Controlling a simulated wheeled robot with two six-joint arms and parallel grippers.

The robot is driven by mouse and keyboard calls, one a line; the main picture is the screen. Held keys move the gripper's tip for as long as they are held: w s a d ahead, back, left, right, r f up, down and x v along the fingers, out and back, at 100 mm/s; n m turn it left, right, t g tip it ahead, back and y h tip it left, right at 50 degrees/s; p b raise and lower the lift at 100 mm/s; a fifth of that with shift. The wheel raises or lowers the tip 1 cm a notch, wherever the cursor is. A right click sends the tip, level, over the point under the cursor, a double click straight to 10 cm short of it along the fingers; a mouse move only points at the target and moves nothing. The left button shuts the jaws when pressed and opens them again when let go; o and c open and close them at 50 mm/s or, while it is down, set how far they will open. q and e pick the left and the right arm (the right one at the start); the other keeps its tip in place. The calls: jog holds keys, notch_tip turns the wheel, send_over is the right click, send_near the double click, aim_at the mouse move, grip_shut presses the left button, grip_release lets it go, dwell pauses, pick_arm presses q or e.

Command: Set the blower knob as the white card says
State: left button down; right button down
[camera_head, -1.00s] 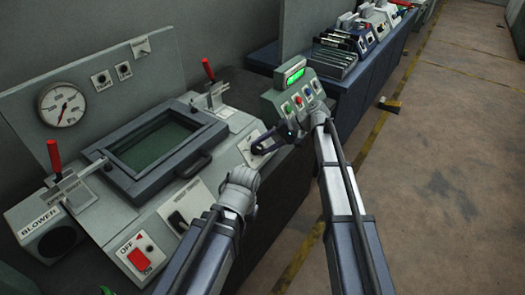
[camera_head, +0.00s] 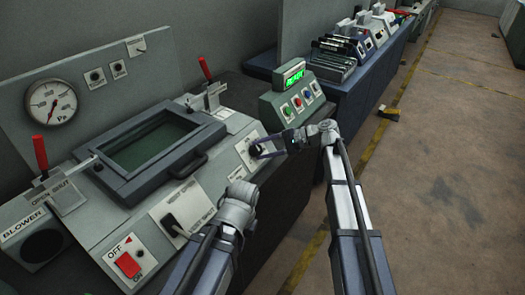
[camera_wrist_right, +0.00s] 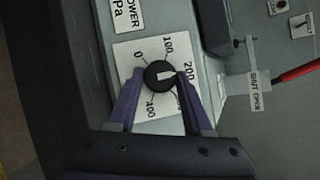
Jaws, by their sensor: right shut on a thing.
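The black blower knob (camera_wrist_right: 158,76) sits on a white dial plate (camera_wrist_right: 125,52) marked 0, 100, 200 and 400 around it. Its white pointer faces right, towards the 200 mark. My right gripper (camera_wrist_right: 157,84) is shut on the knob, one purple finger on each side. In the head view, the right gripper (camera_head: 268,150) reaches the knob (camera_head: 256,150) from the right. A small white card (camera_head: 135,46) with a dark mark is on the back panel; I cannot read it. My left wrist shows at lower centre, but its jaws do not.
A round gauge (camera_head: 52,103) is on the back panel. A lidded window (camera_head: 150,145), a red OFF switch (camera_head: 127,265) and red-handled clamps (camera_head: 40,155) are on the machine. A button box with a green display (camera_head: 292,78) stands behind the right gripper.

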dwell(0.4)
jog(key=shift+c, duration=1.5)
grip_release()
jog(key=shift+d, duration=0.1)
jog(key=p+v, duration=0.3)
jog(key=v, duration=0.4)
jog(key=shift+d+r, duration=0.15)
jog(key=shift+d, duration=0.15)
